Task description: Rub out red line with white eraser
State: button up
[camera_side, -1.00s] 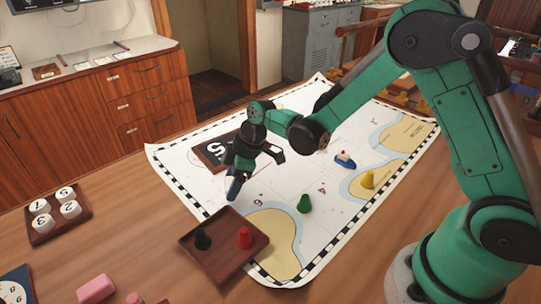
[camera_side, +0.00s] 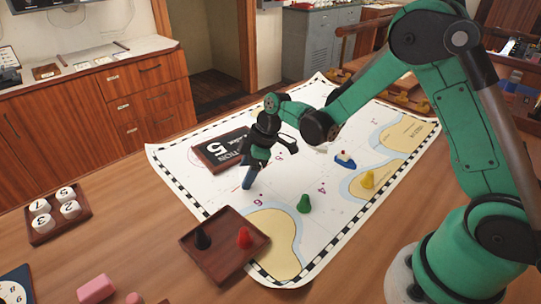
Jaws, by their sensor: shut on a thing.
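My gripper (camera_side: 251,178) points down over the white chart (camera_side: 206,187), left of the green pawn. It is shut on a small dark blue block (camera_side: 247,181), whose lower end is at or just above the chart; contact is hard to judge. No white face of an eraser shows on this block from here. I cannot make out a clear red line; only faint thin marks and small magenta numbers show on the chart, and my gripper covers part of it.
On the chart stand a green pawn (camera_side: 304,204), a yellow pawn (camera_side: 367,180), a small blue boat (camera_side: 345,160) and a dark number board (camera_side: 219,151). A wooden tray (camera_side: 222,273) holds black and red pawns.

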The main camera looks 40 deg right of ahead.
aim_at(274, 162)
jog(key=shift+d, duration=0.2)
jog(key=shift+w+d, duration=0.1)
jog(key=shift+d, duration=0.9)
jog(key=shift+w+d, duration=0.1)
jog(key=shift+d, duration=0.95)
jog(key=shift+w+d, duration=0.1)
jog(key=shift+d, duration=1)
jog(key=shift+d, duration=0.15)
jog(key=shift+d, duration=1.05)
jog(key=shift+w, duration=0.1)
